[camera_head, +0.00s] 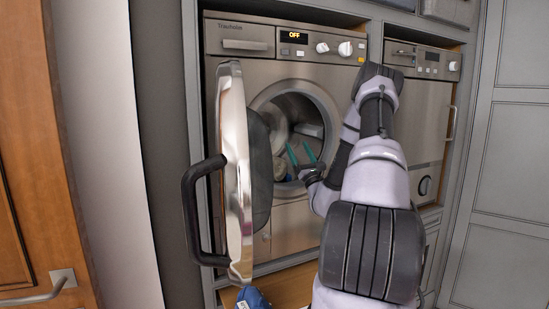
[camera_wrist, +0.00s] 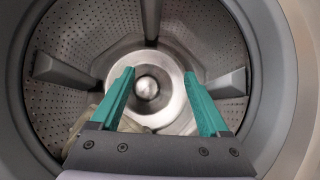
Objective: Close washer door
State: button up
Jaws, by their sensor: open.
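The washer (camera_head: 292,42) is a steel front-loader with its display reading OFF. Its round door (camera_head: 238,170) stands wide open to the left, seen nearly edge-on, with a black handle (camera_head: 190,210) on its outer side. My gripper (camera_head: 304,154) has teal fingers and is at the drum opening, right of the door and apart from it. In the wrist view my gripper (camera_wrist: 158,95) is open and points into the perforated drum (camera_wrist: 100,45), with nothing between the fingers. A pale item (camera_wrist: 80,125) lies low in the drum, partly hidden behind the left finger.
A second appliance (camera_head: 425,110) stands to the right, partly hidden by my arm. A wooden door (camera_head: 35,150) is at the far left and a grey panelled door (camera_head: 510,170) at the right. A blue object (camera_head: 252,298) shows below the washer door.

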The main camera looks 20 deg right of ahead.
aim_at(232, 161)
jog(key=k+l, duration=0.3)
jog(key=k, duration=0.15)
jog(key=k+l, duration=0.35)
jog(key=k, duration=0.1)
